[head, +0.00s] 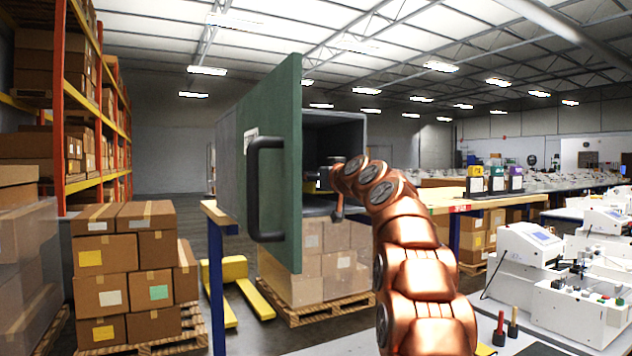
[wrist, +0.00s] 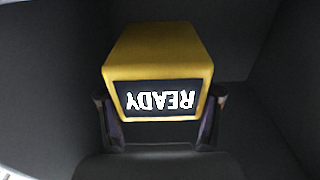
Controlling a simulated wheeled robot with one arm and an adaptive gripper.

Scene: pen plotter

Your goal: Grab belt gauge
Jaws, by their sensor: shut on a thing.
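A yellow box-shaped device (wrist: 160,50) with a dark screen reading READY, upside down in the wrist view, appears to be the belt gauge. My gripper (wrist: 160,128) has one dark finger on each side of its near end and is shut on it. Dark walls surround them. In the head view my copper arm reaches into an open grey cabinet (head: 338,132), and my gripper (head: 324,178) is inside its opening, small and partly hidden. The gauge cannot be made out clearly there.
The cabinet's green door (head: 274,185) stands open at the left of the opening, with a black handle (head: 262,190). A bench with white machines (head: 530,260) is at the right. Stacked cartons (head: 132,265) and a yellow pallet jack (head: 235,270) stand beyond.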

